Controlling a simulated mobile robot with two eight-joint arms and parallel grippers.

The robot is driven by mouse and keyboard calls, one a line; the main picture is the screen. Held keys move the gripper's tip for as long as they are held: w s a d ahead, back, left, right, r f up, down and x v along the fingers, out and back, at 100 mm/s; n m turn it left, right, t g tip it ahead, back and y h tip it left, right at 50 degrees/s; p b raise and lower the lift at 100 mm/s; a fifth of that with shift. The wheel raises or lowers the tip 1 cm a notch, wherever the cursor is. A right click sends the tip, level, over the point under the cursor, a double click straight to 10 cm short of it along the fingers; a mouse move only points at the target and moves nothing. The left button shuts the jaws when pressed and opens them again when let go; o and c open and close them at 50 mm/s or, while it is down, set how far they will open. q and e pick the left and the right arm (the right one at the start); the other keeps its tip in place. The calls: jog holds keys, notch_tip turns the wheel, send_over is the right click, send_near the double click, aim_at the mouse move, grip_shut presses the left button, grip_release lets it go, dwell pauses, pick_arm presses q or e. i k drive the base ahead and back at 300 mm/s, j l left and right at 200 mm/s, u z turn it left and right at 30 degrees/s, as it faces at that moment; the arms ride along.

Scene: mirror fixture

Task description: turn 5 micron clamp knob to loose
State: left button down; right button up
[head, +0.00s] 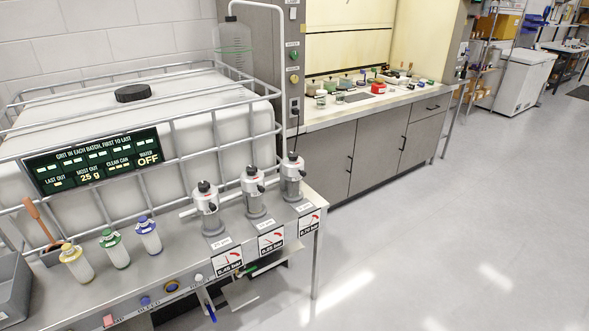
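Three grey-and-white filter housings with black knobs on top stand in a row at the right end of the steel bench (180,262). They are the left housing (208,208), the middle housing (255,193) and the right housing (292,178). Small labels stand in front of them, but their print is too small to read surely, so I cannot tell which is the 5 micron one. The black knobs are the left knob (204,186), the middle knob (251,171) and the right knob (292,156). Whether each is tight or loose cannot be told. Neither gripper is in view.
Gauge cards (271,241) hang along the bench's front edge. Bottles with yellow (76,262), green (114,248) and blue (148,235) caps stand left of the housings. A caged white tank (120,110) is behind. Open floor (440,230) lies right.

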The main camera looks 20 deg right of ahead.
aim_at(293, 156)
jog(key=i+l+u, duration=0.25)
jog(key=i+l, duration=0.2)
jog(key=l, duration=0.25)
jog(key=i+l+u, duration=0.15)
jog(key=l, duration=0.2)
jog(key=i+l+u, duration=0.1)
jog(key=l, duration=0.3)
jog(key=i+l+u, duration=0.15)
jog(key=l, duration=0.3)
jog(key=i, duration=0.1)
